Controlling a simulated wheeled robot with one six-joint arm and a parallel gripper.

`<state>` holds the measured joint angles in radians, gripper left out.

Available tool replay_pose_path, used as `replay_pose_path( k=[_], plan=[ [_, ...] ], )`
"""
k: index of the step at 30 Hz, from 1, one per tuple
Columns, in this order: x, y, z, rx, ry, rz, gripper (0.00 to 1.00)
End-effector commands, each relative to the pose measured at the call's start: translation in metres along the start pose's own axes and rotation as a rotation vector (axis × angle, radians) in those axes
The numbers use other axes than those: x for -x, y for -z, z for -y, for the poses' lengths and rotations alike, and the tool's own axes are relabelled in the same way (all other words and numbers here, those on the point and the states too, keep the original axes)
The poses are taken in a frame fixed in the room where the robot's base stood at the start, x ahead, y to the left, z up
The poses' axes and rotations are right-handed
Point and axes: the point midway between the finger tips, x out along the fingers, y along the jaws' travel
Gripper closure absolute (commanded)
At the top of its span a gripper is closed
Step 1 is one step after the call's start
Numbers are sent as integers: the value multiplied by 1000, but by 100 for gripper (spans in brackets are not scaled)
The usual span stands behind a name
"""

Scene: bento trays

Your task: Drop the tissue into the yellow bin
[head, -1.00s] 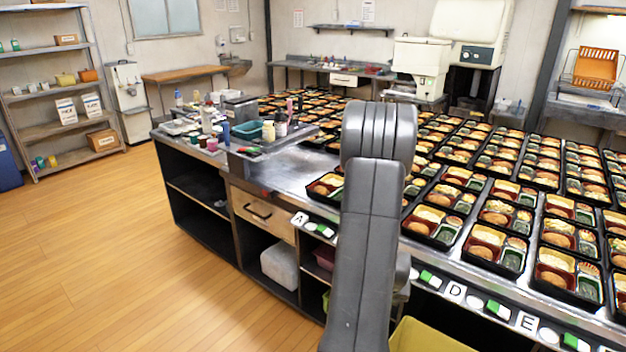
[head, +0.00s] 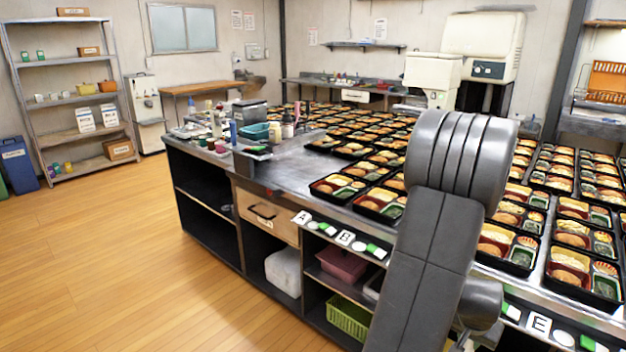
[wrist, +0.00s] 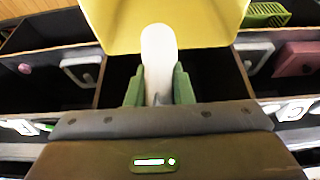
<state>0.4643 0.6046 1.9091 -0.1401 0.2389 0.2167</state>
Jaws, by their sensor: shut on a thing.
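The tissue (wrist: 159,50) is a white, rounded, elongated piece in the wrist view. My gripper (wrist: 158,88) is shut on it, with one green finger on each side, and the tissue sticks out past the fingertips. The yellow bin (wrist: 215,22) fills the top middle of the wrist view. The tissue's far end overlaps the bin's lower edge in the picture; I cannot tell how far apart they are or whether they touch. The bin, tissue and gripper do not show in the current head view, where my grey arm blocks the lower right.
A long metal counter (head: 290,160) carries many bento trays (head: 340,188). Its open shelves hold a green basket (head: 349,318), a pink tub (head: 342,264) and a white bag (head: 284,271). A blue bin (head: 19,168) stands far left. The wooden floor (head: 110,260) at left is clear.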

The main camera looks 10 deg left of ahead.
Motion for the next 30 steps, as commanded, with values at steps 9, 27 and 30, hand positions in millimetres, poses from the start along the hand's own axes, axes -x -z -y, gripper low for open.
replay_pose_path(
  k=[9, 27, 30],
  plan=[
    [-30, -12, 0, 1, 0, 0, 100],
    [-29, -12, 0, 1, 0, 0, 54],
    [-27, -12, 0, 1, 0, -1, 54]
  ],
)
